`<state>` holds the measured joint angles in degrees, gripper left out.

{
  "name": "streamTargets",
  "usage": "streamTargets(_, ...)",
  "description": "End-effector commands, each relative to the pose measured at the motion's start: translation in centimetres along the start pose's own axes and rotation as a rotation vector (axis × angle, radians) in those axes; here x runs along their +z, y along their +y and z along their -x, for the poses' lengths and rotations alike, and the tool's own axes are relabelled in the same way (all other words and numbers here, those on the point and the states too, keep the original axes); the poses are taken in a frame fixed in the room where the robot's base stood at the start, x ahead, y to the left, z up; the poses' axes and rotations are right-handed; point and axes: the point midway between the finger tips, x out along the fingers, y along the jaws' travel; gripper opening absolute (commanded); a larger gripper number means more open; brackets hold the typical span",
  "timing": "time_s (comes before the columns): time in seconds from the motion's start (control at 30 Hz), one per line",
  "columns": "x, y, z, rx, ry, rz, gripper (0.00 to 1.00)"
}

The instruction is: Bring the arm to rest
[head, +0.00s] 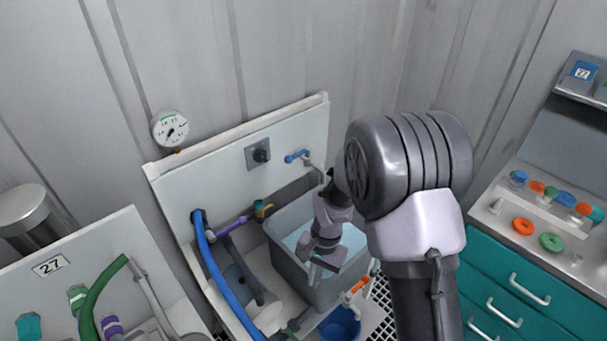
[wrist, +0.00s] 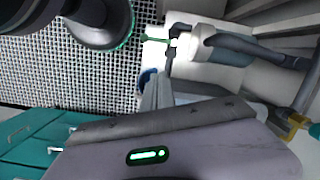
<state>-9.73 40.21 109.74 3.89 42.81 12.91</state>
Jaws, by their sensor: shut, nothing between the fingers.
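My arm reaches from the lower right of the head view, with its large grey joint in front of the wall. My gripper (head: 318,272) points down over the grey tub (head: 292,270), which holds pale bluish liquid. Its fingers are close together, with nothing seen between them. In the wrist view my gripper's body fills the lower part, and the fingers (wrist: 158,92) show as pale narrow shapes above it. My arm hides part of the tub's right side.
A white panel holds a blue-handled tap (head: 297,156), a black knob (head: 261,154) and a blue hose (head: 212,270). A blue bucket (head: 341,326) stands below an orange-handled valve (head: 358,286). Teal drawers (head: 525,300) stand right, under a counter with coloured rings. A gauge (head: 170,128) is on the wall.

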Motion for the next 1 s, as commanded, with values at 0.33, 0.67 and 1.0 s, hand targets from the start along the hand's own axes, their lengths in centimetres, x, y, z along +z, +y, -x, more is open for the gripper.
streamTargets(0.33,11.1,7.9,24.1,-0.237,0.391,0.093,0.00)
streamTargets(0.67,17.4,12.3,26.0,-0.298,0.566,0.131,0.00)
streamTargets(1.0,17.4,12.3,26.0,-0.298,0.566,0.131,0.00)
